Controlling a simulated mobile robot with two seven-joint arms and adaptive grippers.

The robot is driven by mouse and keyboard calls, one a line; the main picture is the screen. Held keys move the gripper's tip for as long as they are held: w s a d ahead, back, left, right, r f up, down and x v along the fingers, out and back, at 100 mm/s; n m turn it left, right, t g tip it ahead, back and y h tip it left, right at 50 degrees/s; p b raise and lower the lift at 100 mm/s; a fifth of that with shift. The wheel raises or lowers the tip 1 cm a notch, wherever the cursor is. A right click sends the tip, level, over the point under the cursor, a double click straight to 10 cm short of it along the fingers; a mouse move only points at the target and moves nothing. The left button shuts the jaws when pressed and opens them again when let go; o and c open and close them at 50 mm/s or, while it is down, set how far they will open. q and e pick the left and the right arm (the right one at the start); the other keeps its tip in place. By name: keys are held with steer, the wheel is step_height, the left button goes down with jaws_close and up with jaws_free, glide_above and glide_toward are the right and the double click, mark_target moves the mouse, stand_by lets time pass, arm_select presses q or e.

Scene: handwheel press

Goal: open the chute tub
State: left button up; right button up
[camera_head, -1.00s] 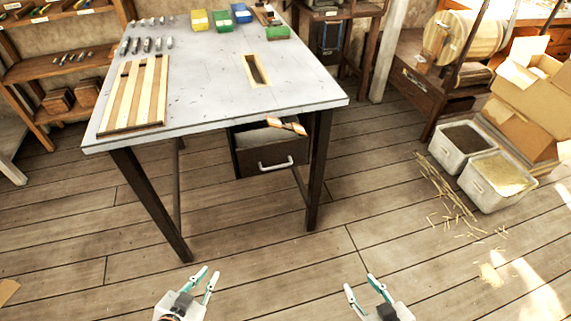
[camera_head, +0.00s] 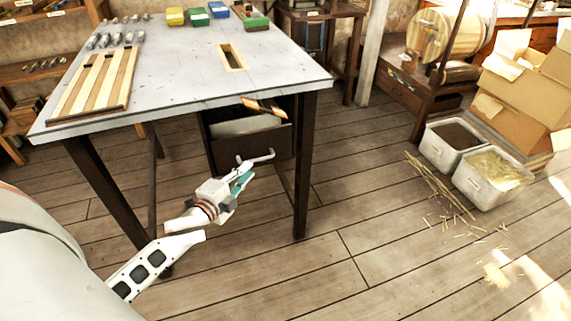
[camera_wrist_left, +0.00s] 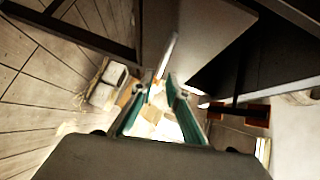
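The chute tub (camera_head: 268,144) is a dark, drawer-like box under the grey table, with its light inside partly visible from above. A pale bar handle (camera_head: 262,157) is on its front. My left gripper (camera_head: 243,178) is at the left part of this handle and hides some of it. In the left wrist view my left gripper (camera_wrist_left: 162,78) shows its teal fingers apart, with the pale handle bar (camera_wrist_left: 168,52) just beyond the fingertips; I cannot tell if they touch it. The dark tub (camera_wrist_left: 195,35) fills the top of that view. My right gripper is out of view.
The table (camera_head: 180,75) has a slatted board (camera_head: 95,85), coloured bins and a framed slot (camera_head: 231,56) on top. An orange-and-dark bar (camera_head: 264,106) sits above the tub. Grey bins (camera_head: 485,190) stand on the right. The floor in front is clear.

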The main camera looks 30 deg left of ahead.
mark_target(258, 159)
arm_select(q)
steer(key=w, duration=0.2)
steer(key=w+b, duration=0.1)
steer(key=w, duration=0.2)
steer(key=w+f, duration=0.1)
steer(key=w, duration=0.1)
steer(key=shift+w+a, duration=0.3)
jaws_close()
